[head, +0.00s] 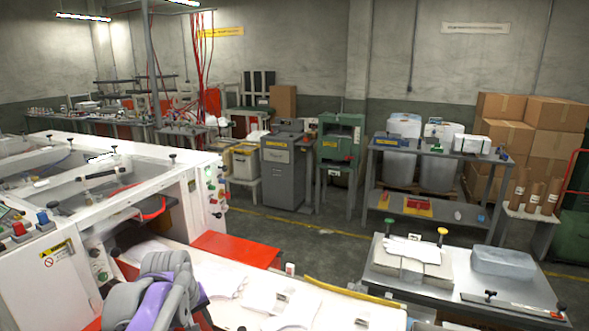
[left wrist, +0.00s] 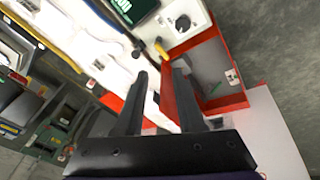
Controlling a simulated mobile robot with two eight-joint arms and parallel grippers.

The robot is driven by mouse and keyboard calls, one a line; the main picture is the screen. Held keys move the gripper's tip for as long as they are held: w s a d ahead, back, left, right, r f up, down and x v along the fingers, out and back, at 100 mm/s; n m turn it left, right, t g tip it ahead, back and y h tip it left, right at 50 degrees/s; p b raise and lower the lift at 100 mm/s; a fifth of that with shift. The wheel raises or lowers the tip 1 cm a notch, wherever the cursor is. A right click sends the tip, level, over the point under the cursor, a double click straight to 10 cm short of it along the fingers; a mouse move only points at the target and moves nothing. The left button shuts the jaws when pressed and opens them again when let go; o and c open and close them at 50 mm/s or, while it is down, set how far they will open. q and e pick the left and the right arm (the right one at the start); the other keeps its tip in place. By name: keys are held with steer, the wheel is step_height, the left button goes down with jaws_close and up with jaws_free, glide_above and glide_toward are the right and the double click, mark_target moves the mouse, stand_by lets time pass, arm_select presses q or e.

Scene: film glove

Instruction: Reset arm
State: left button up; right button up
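My left arm (head: 158,292), grey and purple, shows at the bottom left of the head view, over the front of the white machine. Its fingertips cannot be made out there. In the left wrist view my left gripper (left wrist: 161,72) has its two dark fingers apart with nothing between them. The fingers point toward a red tray (left wrist: 215,100) and a white work surface. My right arm and right gripper are in neither view.
A white machine (head: 60,278) with buttons fills the left. A metal table (head: 470,288) with white packs stands at the lower right. A grey shelf table (head: 425,207) and cardboard boxes (head: 553,113) stand behind. Grey floor (head: 318,240) lies open between them.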

arm_select(q)
steer(key=s+d+f+m+t, duration=0.1)
steer(key=s+f, duration=0.4)
steer(key=s, duration=0.6)
steer(key=s+d+f+m+t, duration=0.1)
steer(key=s+d+f+m, duration=0.2)
steer(key=s+f+m, duration=0.3)
steer(key=s, duration=0.5)
steer(key=shift+s, duration=0.25)
